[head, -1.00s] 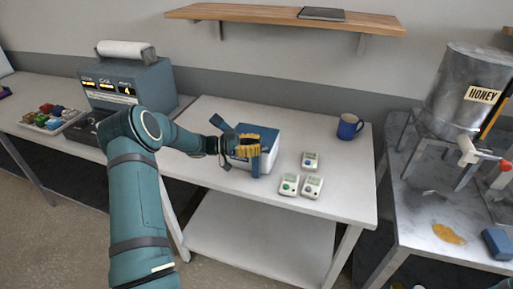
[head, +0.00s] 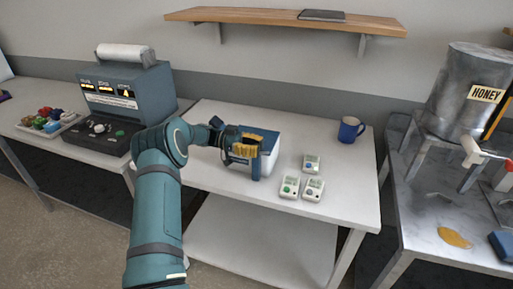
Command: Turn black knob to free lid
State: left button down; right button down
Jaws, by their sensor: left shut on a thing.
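A white box (head: 271,152) with a dark blue top (head: 262,134) stands on the white table. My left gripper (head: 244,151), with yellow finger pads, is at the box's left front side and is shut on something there. The gripper covers that side of the box, so the black knob is hidden behind the fingers. The lid looks seated on the box. My right gripper is not in view.
Several small white timers (head: 289,187) lie right of the box. A blue mug (head: 350,129) stands at the back right of the white table (head: 222,184). A teal machine (head: 129,92) stands at left, and a honey tank (head: 466,91) at right.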

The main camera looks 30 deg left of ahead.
pick_arm(q)
jog(key=shift+w+r, duration=0.1)
jog(key=shift+r, duration=0.5)
jog(key=c, duration=0.8)
grip_release()
jog(key=shift+c, duration=0.2)
jog(key=shift+f, duration=0.15)
jog(key=shift+f, duration=0.1)
jog(key=shift+a, duration=0.1)
jog(key=v, duration=1.2)
jog(key=shift+o, duration=0.2)
